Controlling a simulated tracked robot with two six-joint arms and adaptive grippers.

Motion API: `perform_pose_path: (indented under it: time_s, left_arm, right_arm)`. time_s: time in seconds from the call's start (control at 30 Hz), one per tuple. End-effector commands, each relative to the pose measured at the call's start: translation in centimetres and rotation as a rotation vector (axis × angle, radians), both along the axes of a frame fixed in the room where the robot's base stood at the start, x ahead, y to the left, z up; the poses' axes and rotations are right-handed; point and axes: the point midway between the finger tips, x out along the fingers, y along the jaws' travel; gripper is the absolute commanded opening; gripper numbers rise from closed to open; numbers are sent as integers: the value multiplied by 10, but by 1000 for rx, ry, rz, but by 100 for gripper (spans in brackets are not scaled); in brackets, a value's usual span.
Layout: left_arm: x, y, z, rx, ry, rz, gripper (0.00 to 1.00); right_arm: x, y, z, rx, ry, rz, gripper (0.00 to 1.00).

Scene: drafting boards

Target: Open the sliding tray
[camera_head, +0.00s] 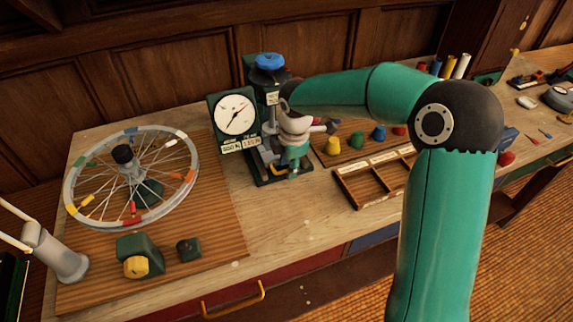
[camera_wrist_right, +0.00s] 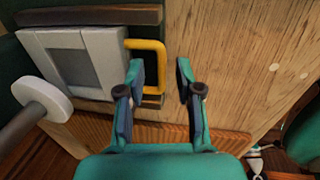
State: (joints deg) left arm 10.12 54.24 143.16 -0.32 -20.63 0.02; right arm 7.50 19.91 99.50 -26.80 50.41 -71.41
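The sliding tray (camera_wrist_right: 100,60) is a light grey square piece with a darker recessed middle, at the upper left of the right wrist view. A yellow handle (camera_wrist_right: 160,58) stands out from its right side. My right gripper (camera_wrist_right: 160,78) is open, with its two fingertips apart and the handle's outer bar showing between them. I cannot tell whether a finger touches it. In the head view my right gripper (camera_head: 290,163) is low at the foot of the dark green gauge press (camera_head: 268,95), and the yellow handle (camera_head: 279,171) shows partly beside it. My left gripper does not show.
A round dial gauge (camera_head: 235,116) is on the press. A spoked wheel (camera_head: 130,178) stands on a wooden board at left, with a green block (camera_head: 140,250) in front. Coloured knobs (camera_head: 333,146) and a compartment tray (camera_head: 372,181) lie to the right. Bare bench lies in front of the press.

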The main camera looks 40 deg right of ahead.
Motion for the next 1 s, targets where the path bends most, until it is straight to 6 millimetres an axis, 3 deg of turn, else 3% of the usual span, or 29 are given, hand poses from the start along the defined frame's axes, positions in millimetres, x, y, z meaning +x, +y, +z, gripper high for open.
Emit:
perform_pose_path:
  time_s: [0.27, 0.47, 0.87, 1.0]
  left_arm:
    - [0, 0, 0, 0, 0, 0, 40]
    - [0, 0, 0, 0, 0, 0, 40]
    - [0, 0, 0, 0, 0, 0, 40]
    - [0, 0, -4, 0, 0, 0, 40]
  right_arm:
    - [0, 0, -1, 0, 0, 0, 34]
    - [0, 0, -1, 0, 0, 0, 0]
    - [1, 1, 0, 0, -3, 2, 0]
    - [-4, 12, 0, 0, -5, 21, 0]
